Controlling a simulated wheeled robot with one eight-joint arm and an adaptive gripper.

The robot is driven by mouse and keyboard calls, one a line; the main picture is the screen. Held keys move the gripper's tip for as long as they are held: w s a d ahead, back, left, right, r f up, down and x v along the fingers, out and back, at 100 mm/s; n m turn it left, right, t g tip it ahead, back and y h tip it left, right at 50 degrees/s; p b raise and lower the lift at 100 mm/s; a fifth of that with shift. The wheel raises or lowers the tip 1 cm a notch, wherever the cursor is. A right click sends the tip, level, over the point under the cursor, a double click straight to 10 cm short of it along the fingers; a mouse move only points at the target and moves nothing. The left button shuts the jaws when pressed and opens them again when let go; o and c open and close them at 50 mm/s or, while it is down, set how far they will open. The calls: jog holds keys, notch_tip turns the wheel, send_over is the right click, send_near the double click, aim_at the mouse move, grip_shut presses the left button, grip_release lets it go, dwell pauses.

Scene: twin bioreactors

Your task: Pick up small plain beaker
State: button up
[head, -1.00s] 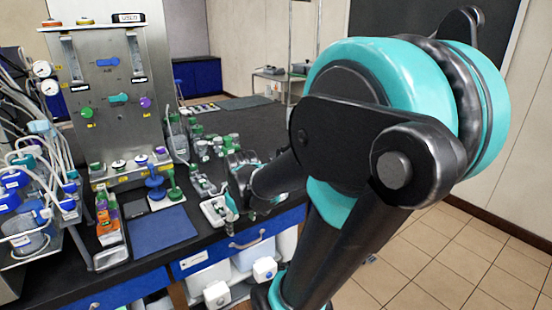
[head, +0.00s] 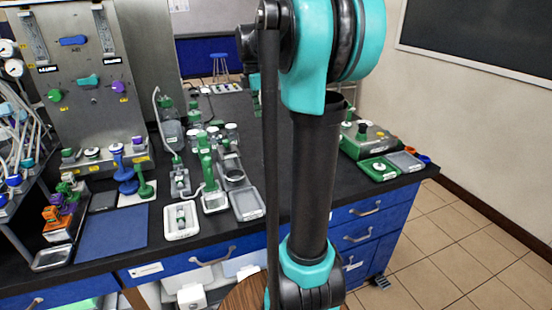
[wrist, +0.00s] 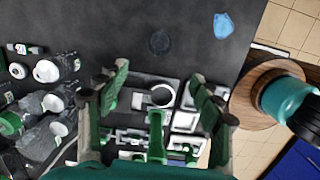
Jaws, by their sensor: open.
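In the wrist view my gripper (wrist: 157,92) is open, with its green and dark fingers spread apart and nothing seen held. A round-rimmed vessel (wrist: 161,95) shows between the fingers, next to pale trays; I cannot tell whether it is the small plain beaker. A faint dark circle (wrist: 160,42) lies beyond the fingertips on the black bench, too dim to identify. In the head view my gripper cannot be made out, and no beaker is clearly recognisable.
The black bench (head: 300,195) holds a white tray (head: 181,234), a grey tray (head: 249,204) and several green-capped fittings. A steel panel (head: 75,110) stands left. A green tray (head: 379,169) is at right. A blue crumpled item (wrist: 223,25) lies on bare bench.

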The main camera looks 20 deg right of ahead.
send_over(269, 156)
jog(key=s+a, duration=0.1)
jog(key=s, duration=0.1)
notch_tip(269, 156, down, 11)
jog(key=shift+f, duration=2.95)
jog(key=c, duration=1.2)
jog(key=shift+r, duration=0.1)
